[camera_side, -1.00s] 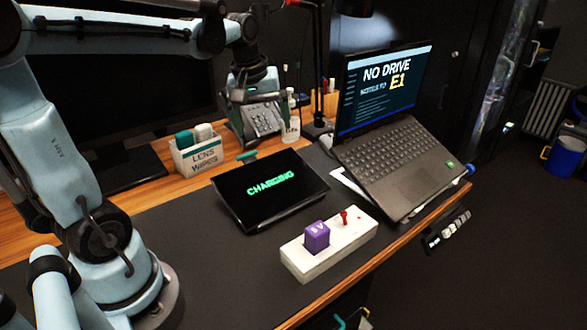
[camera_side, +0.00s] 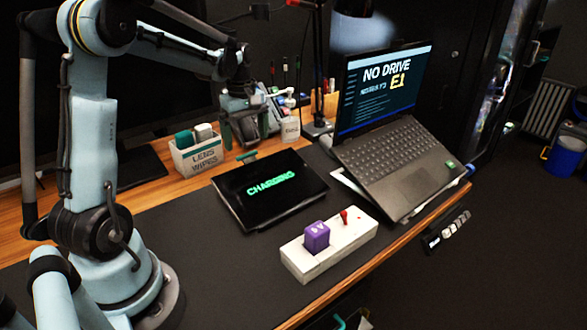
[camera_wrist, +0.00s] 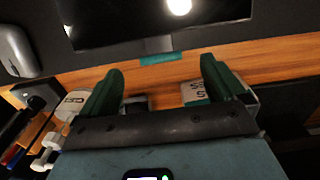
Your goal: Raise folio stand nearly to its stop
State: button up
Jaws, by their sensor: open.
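The folio stand (camera_side: 270,187) is a dark tablet-like panel with green "CHARGING" lettering, lying nearly flat on the desk mat. A small teal tab (camera_side: 247,156) sticks out at its far edge. In the wrist view, the panel (camera_wrist: 165,18) fills the top and the teal tab (camera_wrist: 160,58) shows between and beyond my fingers. My gripper (camera_side: 245,138) is open and empty behind the stand's far edge, above the wooden strip, apart from the tab. Its two green fingers (camera_wrist: 161,80) are spread wide in the wrist view.
A lens wipes box (camera_side: 200,152) stands left of my gripper and a white bottle (camera_side: 290,125) stands right. A laptop (camera_side: 395,165) sits at the right. A white block (camera_side: 335,250) with a purple cube and red lever is in front. The mat at front left is clear.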

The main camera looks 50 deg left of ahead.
aim_at(248, 158)
jog(key=shift+f, duration=2.75)
jog(key=c, duration=1.4)
